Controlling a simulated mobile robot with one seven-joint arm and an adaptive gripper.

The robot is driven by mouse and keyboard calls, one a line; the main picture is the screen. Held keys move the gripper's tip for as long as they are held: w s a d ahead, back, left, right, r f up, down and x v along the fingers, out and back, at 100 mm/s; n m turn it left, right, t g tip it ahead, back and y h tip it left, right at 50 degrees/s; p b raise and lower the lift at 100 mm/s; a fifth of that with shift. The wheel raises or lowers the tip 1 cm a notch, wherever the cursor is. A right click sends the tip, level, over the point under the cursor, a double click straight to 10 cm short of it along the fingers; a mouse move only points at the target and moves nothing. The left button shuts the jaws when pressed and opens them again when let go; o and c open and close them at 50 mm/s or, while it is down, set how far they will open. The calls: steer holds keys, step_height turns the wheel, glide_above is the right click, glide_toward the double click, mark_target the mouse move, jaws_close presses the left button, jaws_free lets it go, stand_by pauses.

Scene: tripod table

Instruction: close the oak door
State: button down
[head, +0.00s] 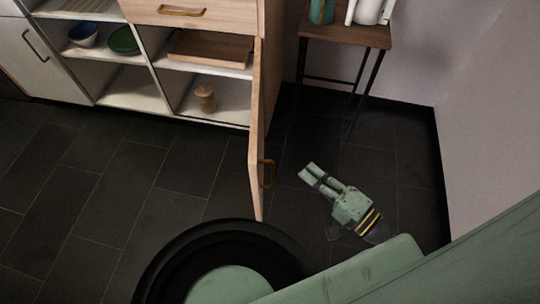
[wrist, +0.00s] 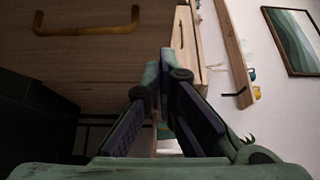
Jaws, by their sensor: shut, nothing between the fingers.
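The oak door (head: 256,140) stands open in the head view, swung out from the cabinet's right side and seen nearly edge-on. Its brass handle (head: 267,173) is on the face toward the right. In the wrist view the door (wrist: 95,75) fills the upper left, with the handle (wrist: 87,30) near the top. My gripper (head: 309,170) is to the right of the door, on the handle's side, pointing up and left. A gap shows between its fingertips and the handle. The fingers (wrist: 167,68) are closed together and hold nothing.
The open cabinet shelves hold a blue bowl (head: 83,35), a green bowl (head: 123,40), a wooden board (head: 209,49) and a small wooden jar (head: 205,97). An oak drawer (head: 185,14) is above. A small dark-legged table (head: 345,33) stands right of the cabinet, near the wall.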

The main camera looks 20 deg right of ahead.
steer(key=w+a+p, duration=0.1)
steer(key=w+a, duration=0.5)
steer(key=w, duration=0.2)
steer(key=shift+a, duration=0.2)
steer(key=shift+a, duration=0.15)
